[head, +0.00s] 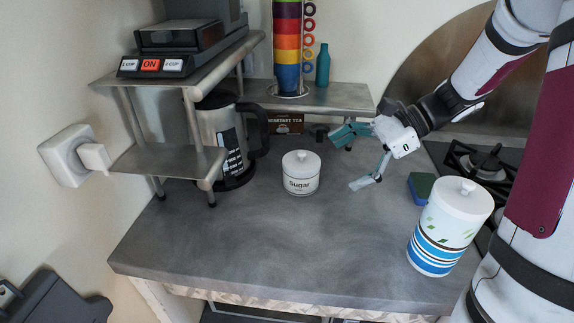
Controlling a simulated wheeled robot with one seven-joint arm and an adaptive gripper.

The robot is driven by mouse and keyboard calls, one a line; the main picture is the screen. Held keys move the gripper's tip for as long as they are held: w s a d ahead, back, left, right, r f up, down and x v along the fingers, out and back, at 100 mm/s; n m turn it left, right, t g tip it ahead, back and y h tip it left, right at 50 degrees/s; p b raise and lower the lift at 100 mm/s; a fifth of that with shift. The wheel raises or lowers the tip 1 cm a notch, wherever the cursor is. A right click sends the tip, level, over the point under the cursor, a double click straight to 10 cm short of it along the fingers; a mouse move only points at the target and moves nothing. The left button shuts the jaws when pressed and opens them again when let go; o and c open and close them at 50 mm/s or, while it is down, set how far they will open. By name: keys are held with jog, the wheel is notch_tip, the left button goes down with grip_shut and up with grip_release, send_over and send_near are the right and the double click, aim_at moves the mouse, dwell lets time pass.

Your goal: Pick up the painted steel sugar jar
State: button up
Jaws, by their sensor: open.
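The sugar jar (301,180) is a small white jar with a knobbed lid and the dark word "Sugar" on its front. It stands upright near the middle of the grey counter (230,245) in the head view. My gripper (350,160) has teal fingers spread apart and is to the right of the jar, above the counter. Nothing is between the fingers, and they are apart from the jar.
A taller striped canister (436,238) stands at right, near a sponge (421,187) and the stove (485,165). A tea box (286,123) is behind. The front counter is clear.

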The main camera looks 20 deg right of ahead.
aim_at(301, 171)
jog(key=w+d+f+m+t, duration=0.1)
jog(key=w+d+f+m+t+y, duration=0.1)
jog(key=w+d, duration=0.1)
jog(key=w+d+f+m+t+b, duration=0.1)
jog(key=d+f+m, duration=0.1)
jog(key=shift+w+d+y, duration=0.25)
jog(key=shift+w+y, duration=0.05)
jog(key=shift+y, duration=0.1)
jog(key=x, duration=1.3)
jog(key=shift+w+a+f+b, duration=0.1)
jog(key=shift+w+a+b, duration=0.1)
jog(key=shift+b, duration=0.2)
jog(key=c, duration=1.5)
